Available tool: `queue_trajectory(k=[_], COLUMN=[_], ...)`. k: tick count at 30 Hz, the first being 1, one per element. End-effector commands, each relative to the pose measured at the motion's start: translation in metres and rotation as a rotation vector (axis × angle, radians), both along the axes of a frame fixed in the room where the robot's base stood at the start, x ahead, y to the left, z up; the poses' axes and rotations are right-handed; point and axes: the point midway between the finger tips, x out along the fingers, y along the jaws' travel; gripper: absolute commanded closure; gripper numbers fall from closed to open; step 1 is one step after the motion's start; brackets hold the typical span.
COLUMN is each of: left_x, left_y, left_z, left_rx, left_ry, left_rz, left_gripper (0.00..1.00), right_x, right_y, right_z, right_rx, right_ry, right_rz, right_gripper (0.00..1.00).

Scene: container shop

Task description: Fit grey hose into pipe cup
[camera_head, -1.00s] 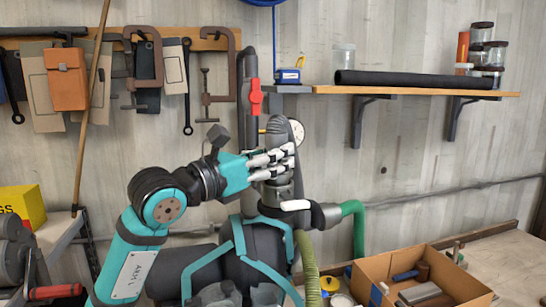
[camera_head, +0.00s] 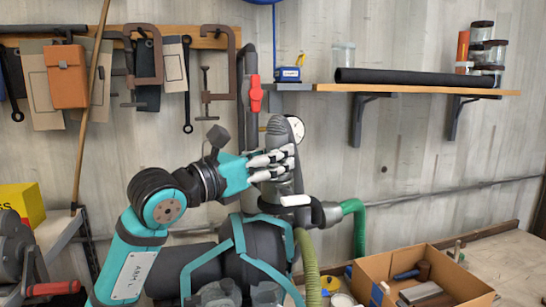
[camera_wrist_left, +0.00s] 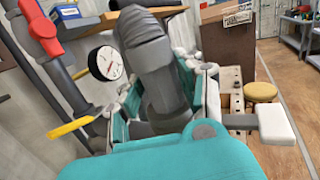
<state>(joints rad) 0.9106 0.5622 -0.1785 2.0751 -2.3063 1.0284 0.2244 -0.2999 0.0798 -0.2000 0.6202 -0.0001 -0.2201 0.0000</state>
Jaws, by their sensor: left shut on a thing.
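My left gripper (camera_head: 272,166) has its white fingers shut around the grey hose (camera_head: 285,135), holding it roughly upright in front of the wall. In the left wrist view the hose (camera_wrist_left: 152,60) stands between the fingers, its thick rounded top end bent over. A grey pipe fitting (camera_head: 331,213), which looks like the pipe cup, sits just right of and below the hand, joined to a green hose (camera_head: 357,228). The hand hides the lower part of the grey hose, so I cannot tell whether it touches the fitting. My right gripper is not in view.
A round gauge (camera_head: 297,128) and a pipe with a red valve handle (camera_head: 256,94) stand close behind the hand. An open cardboard box (camera_head: 450,280) with loose parts is at lower right. A shelf (camera_head: 420,89) carries a black tube and jars.

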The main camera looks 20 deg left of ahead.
Motion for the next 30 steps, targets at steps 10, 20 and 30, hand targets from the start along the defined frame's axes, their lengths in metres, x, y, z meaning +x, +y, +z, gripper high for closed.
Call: queue_trajectory(k=[10,20,30], left_x=[0.000,0.000,-0.016], left_y=[0.000,0.000,0.010], left_z=[-0.001,-0.002,-0.005], left_rx=[-0.001,-0.001,0.002], left_ry=[-0.002,-0.001,0.000], left_rz=[0.000,0.000,0.002], left_gripper=[1.00,0.37,0.37], right_x=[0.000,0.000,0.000], right_y=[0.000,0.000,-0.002], right_z=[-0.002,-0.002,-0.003], right_rx=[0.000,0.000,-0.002], right_ry=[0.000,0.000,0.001], right_rz=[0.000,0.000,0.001], right_gripper=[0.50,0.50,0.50])
